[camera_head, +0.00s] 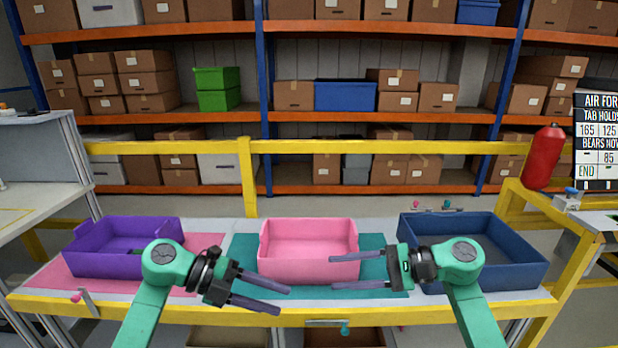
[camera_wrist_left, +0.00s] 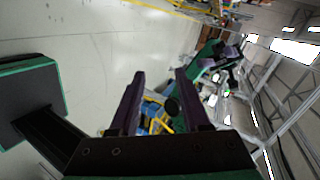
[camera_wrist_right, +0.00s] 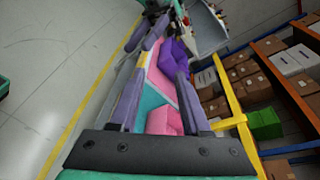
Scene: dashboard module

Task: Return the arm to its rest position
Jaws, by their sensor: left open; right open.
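My left gripper (camera_head: 284,299) is open and empty, in front of the table's near edge, its fingers pointing right. It also shows open in the left wrist view (camera_wrist_left: 159,74), with nothing between the fingers. My right gripper (camera_head: 332,271) is open and empty, its fingers pointing left across the view of the pink bin (camera_head: 308,235). In the right wrist view (camera_wrist_right: 166,62) its fingers are apart, with the bins beyond them. The two grippers face each other with a gap between them. Neither holds anything.
A purple bin (camera_head: 95,262) stands at the left of the table and a dark blue bin (camera_head: 510,275) at the right. A yellow rail (camera_head: 245,180) and stocked shelves are behind. A red cylinder (camera_head: 543,157) stands at right.

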